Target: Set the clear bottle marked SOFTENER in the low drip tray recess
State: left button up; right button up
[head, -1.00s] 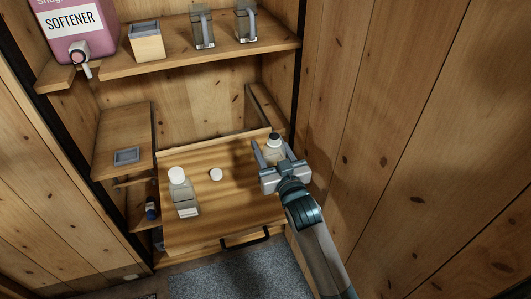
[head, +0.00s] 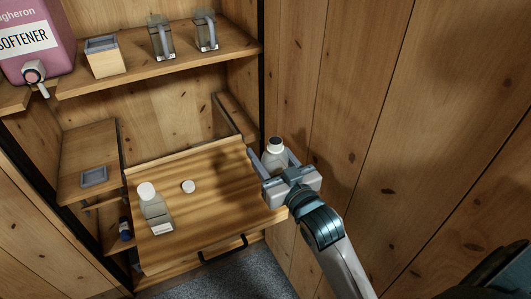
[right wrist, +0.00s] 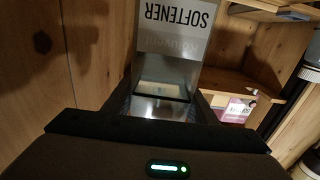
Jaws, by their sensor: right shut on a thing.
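My right gripper (head: 272,165) is shut on a clear bottle (head: 275,154) with an open dark mouth. The bottle is upright at the right edge of the wooden drop-down board, seemingly held above it. In the right wrist view its label reads SOFTENER (right wrist: 180,13), and the clear body (right wrist: 165,75) sits between the fingers. A low grey square recess (head: 94,177), apparently the drip tray, is set in the lower left ledge. A raised grey-topped wooden block (head: 105,63) stands on the upper shelf. My left gripper is out of view.
A second clear bottle (head: 155,210) with a white cap stands on the board (head: 205,220), near a loose white cap (head: 188,186). A pink SOFTENER dispenser (head: 38,40) and two clear jugs (head: 162,40) (head: 207,32) are on the upper shelf. A plank wall is close on the right.

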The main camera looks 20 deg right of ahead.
jog(key=shift+s, duration=0.1)
jog(key=s+a+f, duration=0.3)
jog(key=s+a, duration=0.1)
jog(key=s, duration=0.7)
jog(key=shift+s+h, duration=0.25)
jog(key=shift+h, duration=0.05)
